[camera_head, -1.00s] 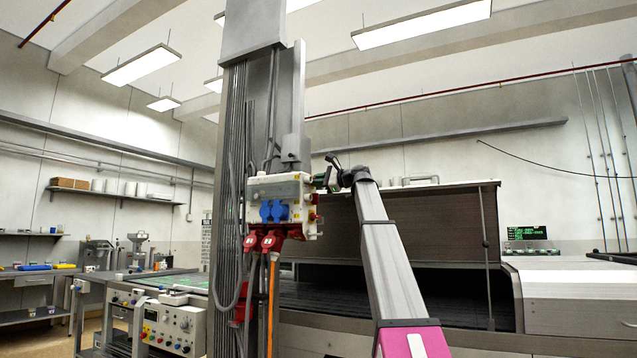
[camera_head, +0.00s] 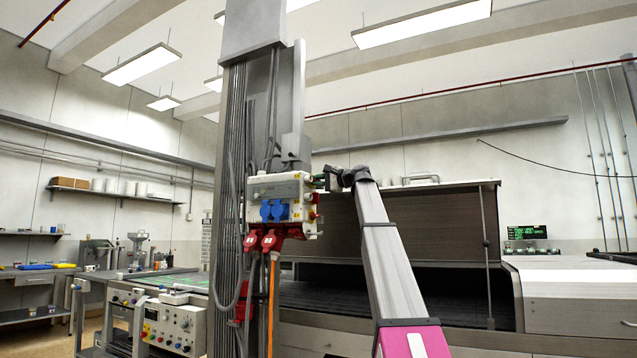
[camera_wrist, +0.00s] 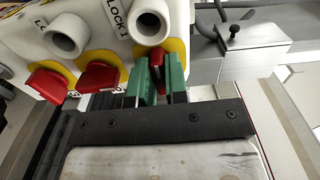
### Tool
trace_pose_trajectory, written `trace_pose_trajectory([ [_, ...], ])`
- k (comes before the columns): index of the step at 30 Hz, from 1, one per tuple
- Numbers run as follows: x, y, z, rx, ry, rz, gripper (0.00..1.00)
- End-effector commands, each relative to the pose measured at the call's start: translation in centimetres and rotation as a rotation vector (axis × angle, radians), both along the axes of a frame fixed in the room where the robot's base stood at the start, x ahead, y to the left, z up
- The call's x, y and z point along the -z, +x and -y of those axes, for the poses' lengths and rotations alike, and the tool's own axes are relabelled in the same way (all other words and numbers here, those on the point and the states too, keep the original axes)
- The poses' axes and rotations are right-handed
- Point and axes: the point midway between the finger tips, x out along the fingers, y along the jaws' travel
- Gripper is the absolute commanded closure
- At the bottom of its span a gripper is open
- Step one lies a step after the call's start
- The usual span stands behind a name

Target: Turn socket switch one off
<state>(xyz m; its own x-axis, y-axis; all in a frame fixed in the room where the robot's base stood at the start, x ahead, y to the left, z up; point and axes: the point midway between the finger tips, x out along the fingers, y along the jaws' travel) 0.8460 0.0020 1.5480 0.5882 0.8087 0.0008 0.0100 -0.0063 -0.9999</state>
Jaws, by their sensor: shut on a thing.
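The socket box (camera_head: 275,187) is fixed to the grey column, with blue sockets on its front and red sockets below. In the wrist view, my gripper (camera_wrist: 160,80) has green fingers on either side of a red switch (camera_wrist: 157,59) on a yellow plate. The gripper is shut on this switch, which points along the fingers and is partly hidden by them. A white ring with a "LOCK 1" label sits just above it. My gripper (camera_head: 325,180) is at the box's right side in the head view.
A grey metal block (camera_wrist: 250,55) with a black screw stands close to the right of my fingers. The dryer hood (camera_head: 430,225) lies behind my arm. Cables run down the column beside the box.

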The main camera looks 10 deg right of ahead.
Motion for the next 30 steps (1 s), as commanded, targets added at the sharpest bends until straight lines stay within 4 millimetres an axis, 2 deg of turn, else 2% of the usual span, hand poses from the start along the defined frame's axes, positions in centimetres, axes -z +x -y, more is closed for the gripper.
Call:
trace_pose_trajectory([
  [10,0.1,0.0,0.0,-0.001,-0.006,0.004,1.0],
  [11,0.1,0.0,0.0,-0.001,-0.006,0.004,0.76],
  [12,0.1,0.0,0.0,-0.001,-0.006,0.004,0.63],
  [13,0.1,0.0,0.0,-0.001,-0.005,0.004,0.61],
  [23,0.1,-0.2,0.2,0.0,-0.003,0.003,0.61],
  [26,0.1,-0.8,1.0,0.001,-0.003,0.003,0.61],
  [30,0.1,-2.2,2.9,0.002,-0.003,0.003,0.61],
])
